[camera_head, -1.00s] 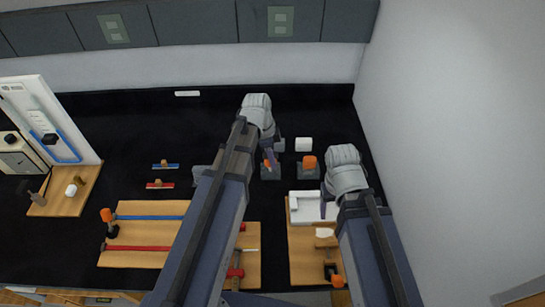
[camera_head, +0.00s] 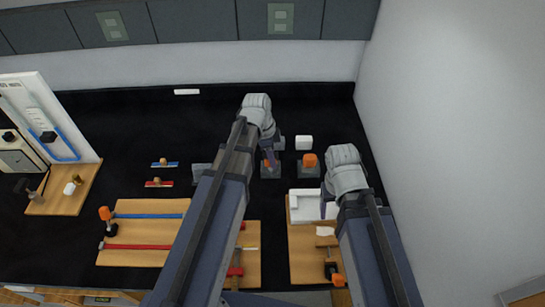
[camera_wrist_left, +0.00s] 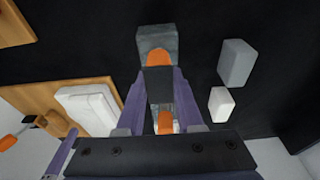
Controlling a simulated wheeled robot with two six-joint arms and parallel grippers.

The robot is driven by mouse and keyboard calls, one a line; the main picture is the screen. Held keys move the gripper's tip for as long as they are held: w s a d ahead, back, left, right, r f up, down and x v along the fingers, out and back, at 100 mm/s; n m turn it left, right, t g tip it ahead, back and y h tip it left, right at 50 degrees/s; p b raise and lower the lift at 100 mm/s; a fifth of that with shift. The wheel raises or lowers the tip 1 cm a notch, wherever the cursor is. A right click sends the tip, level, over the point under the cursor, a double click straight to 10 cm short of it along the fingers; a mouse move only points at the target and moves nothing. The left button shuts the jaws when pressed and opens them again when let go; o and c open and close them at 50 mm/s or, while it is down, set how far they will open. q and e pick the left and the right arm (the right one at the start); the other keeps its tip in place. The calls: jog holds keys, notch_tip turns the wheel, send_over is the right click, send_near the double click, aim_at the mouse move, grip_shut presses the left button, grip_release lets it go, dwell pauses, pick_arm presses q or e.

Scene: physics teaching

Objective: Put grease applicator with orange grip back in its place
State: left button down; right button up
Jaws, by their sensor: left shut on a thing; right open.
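The grease applicator with the orange grip (camera_wrist_left: 158,58) is between the purple fingers of my left gripper (camera_head: 268,160), which is shut on it. In the left wrist view its orange end and a dark part show between the fingers. It is over a grey block-like holder (camera_wrist_left: 157,36), which also shows under the gripper in the head view (camera_head: 270,173). I cannot tell how deep the applicator sits in the holder. My right gripper (camera_head: 327,208) is open and empty, above the white tray (camera_head: 306,217).
A second grey holder (camera_head: 308,173) with an orange-topped item (camera_head: 309,160) stands just right of the left gripper. Wooden boards with tools lie in front. The back of the black bench is mostly clear.

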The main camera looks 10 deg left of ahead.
pick_arm(q)
jog(key=shift+f+b, duration=0.4)
jog(key=shift+f, duration=0.1)
pick_arm(e)
jog(key=shift+f, duration=0.5)
pick_arm(q)
jog(key=shift+c, duration=2.4)
grip_release()
jog(key=shift+r, duration=0.15)
pick_arm(e)
jog(key=shift+r, duration=0.15)
pick_arm(q)
jog(key=r+p, duration=0.2)
jog(key=a+r+p, duration=0.1)
jog(key=r+p, duration=0.4)
jog(key=p, duration=0.1)
jog(key=shift+s+a+r, duration=0.2)
jog(key=shift+r, duration=0.1)
pick_arm(e)
notch_tip(320, 180, up, 8)
jog(key=shift+f, duration=0.25)
pick_arm(q)
jog(key=shift+f, duration=0.1)
